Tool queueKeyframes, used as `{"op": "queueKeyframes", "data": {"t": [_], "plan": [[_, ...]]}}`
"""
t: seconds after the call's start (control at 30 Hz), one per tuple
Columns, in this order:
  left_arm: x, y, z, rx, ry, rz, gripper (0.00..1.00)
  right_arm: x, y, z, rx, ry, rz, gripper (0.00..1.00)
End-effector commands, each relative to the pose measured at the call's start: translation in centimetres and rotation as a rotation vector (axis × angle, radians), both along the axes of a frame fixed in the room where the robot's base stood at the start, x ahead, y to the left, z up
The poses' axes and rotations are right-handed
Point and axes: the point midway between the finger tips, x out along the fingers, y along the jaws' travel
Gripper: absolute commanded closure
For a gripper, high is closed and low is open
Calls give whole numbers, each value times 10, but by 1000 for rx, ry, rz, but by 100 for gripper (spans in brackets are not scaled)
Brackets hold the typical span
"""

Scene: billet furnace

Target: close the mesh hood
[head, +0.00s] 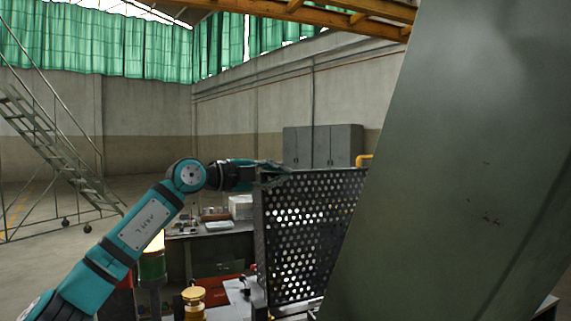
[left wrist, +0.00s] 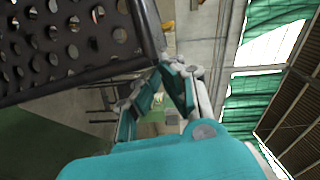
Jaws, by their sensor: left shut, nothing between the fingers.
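The mesh hood (head: 308,225) is a black perforated panel in a dark frame. It stands upright in the middle of the head view, and its right part is hidden behind a large grey-green panel. My left gripper (head: 277,173) is shut and empty at the hood's upper left corner, by its top edge. In the left wrist view the hood (left wrist: 65,50) fills the upper left, and the fingertips of my left gripper (left wrist: 168,68) are close to its frame corner. I cannot tell whether they touch it. My right gripper is not in view.
The large grey-green panel (head: 450,180) fills the right side. A bench (head: 210,245) with small items stands behind, left of the hood. A signal lamp (head: 152,265) and a brass-coloured fitting (head: 193,302) are at the lower front. A stair ladder (head: 55,150) stands far left, with open floor near it.

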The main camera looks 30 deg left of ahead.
Motion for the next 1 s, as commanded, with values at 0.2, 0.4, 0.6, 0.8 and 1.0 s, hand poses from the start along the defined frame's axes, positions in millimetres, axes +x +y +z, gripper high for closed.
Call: {"op": "queueKeyframes", "data": {"t": [0.2, 0.4, 0.6, 0.8, 1.0], "plan": [[19, 24, -2, -93, 77, 4, 100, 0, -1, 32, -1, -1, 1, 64], [29, 37, -9, -139, 114, 3, 100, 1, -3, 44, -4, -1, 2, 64], [32, 40, -13, -151, 122, 2, 100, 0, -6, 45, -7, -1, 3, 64], [32, 40, -13, -151, 122, 2, 100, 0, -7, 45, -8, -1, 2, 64], [30, 41, -13, -150, 122, 2, 100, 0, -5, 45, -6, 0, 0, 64]]}}
